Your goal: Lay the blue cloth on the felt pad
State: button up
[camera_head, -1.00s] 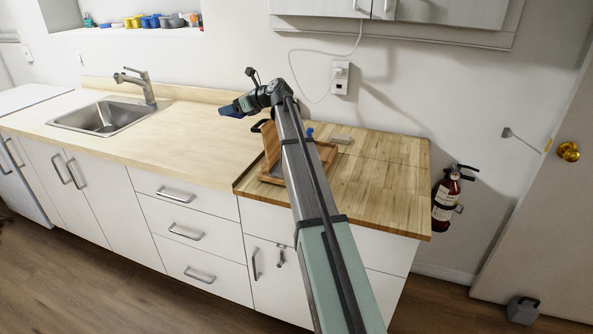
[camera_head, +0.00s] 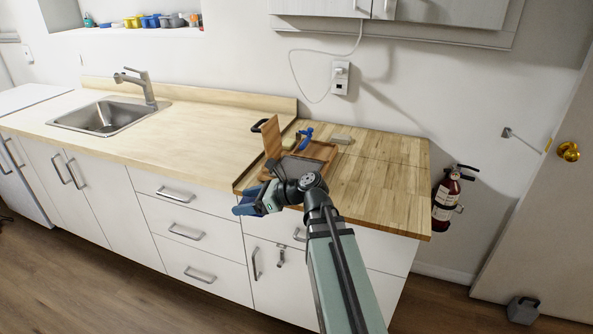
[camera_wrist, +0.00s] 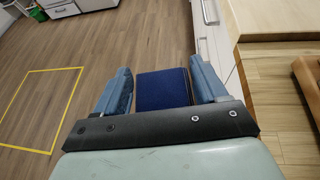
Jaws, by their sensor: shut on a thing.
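My gripper (camera_head: 258,202) is in front of the counter's front edge, left of the wooden tray, in the head view. In the wrist view its two blue fingers are shut on the dark blue cloth (camera_wrist: 163,88), which looks like a flat, folded piece. The floor shows beyond it there. In the head view the cloth is hard to tell from the blue fingers. A dark grey flat patch (camera_head: 291,167) in the wooden tray may be the felt pad; my wrist partly covers that area.
The wooden tray (camera_head: 325,151) stands on the butcher-block counter (camera_head: 385,180), with an upright wooden board (camera_head: 271,138) at its left. A blue object (camera_head: 306,137) and a pale block (camera_head: 342,141) are at the back. The counter's right part is clear. A sink (camera_head: 107,117) is far left.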

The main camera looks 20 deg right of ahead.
jog(key=s, duration=0.1)
jog(key=s+f, duration=0.1)
jog(key=s, duration=0.1)
jog(key=shift+a+f, duration=0.1)
jog(key=shift+a, duration=0.1)
jog(key=w+d+r, duration=0.2)
jog(key=w+d, duration=0.1)
jog(key=d, duration=0.4)
notch_tip(320, 180, up, 7)
jog(key=m+t+h, duration=0.1)
jog(key=m, duration=0.1)
send_over(292, 168)
jog(key=shift+s+f, duration=0.1)
jog(key=shift+f, duration=4.65)
jog(key=shift+f, duration=0.15)
jog(key=o, duration=1)
jog(key=shift+o, duration=0.2)
